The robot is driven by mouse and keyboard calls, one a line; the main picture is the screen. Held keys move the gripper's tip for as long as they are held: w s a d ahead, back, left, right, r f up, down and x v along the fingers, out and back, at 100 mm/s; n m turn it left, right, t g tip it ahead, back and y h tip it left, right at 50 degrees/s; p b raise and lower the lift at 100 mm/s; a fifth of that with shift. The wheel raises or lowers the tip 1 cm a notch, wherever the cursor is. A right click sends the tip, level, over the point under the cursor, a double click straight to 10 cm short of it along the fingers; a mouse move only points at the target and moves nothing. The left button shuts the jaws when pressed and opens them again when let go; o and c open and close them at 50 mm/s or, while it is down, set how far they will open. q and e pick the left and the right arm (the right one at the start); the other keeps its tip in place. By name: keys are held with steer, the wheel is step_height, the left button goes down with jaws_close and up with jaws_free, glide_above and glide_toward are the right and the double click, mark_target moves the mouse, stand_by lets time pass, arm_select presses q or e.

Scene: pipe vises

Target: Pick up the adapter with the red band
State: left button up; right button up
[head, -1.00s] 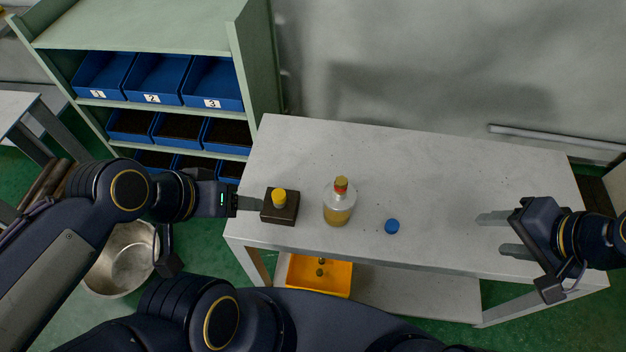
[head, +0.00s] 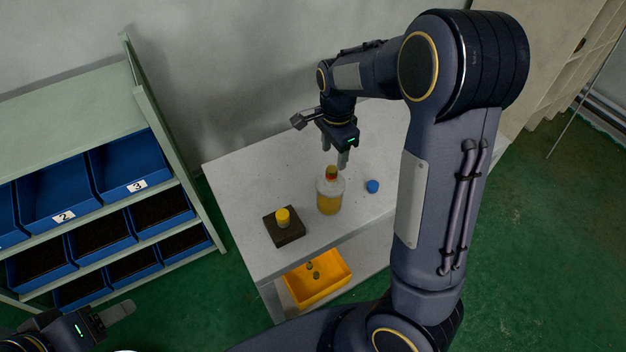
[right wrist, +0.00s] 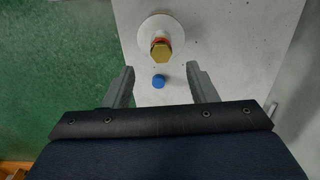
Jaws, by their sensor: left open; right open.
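The adapter with the red band (head: 331,173) is a small brass hex piece with a red ring under it. My right gripper (head: 336,158) is open and empty, pointing down just above and behind the adapter. In the right wrist view the adapter lies beyond the two fingertips (right wrist: 160,71), not between them. My left gripper (head: 125,309) is open at the lower left, away from the table.
An orange tray (head: 318,285) is on the lower shelf. A rack with blue bins (head: 131,167) stands left.

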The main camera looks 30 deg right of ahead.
mark_target(332, 169)
step_height(332, 169, down, 8)
steer(key=shift+w+r+p, duration=0.1)
steer(key=shift+r+p, duration=0.1)
steer(key=shift+p, duration=0.25)
steer(key=shift+a, duration=0.1)
steer(key=shift+r, duration=0.1)
steer(key=c, duration=1.1)
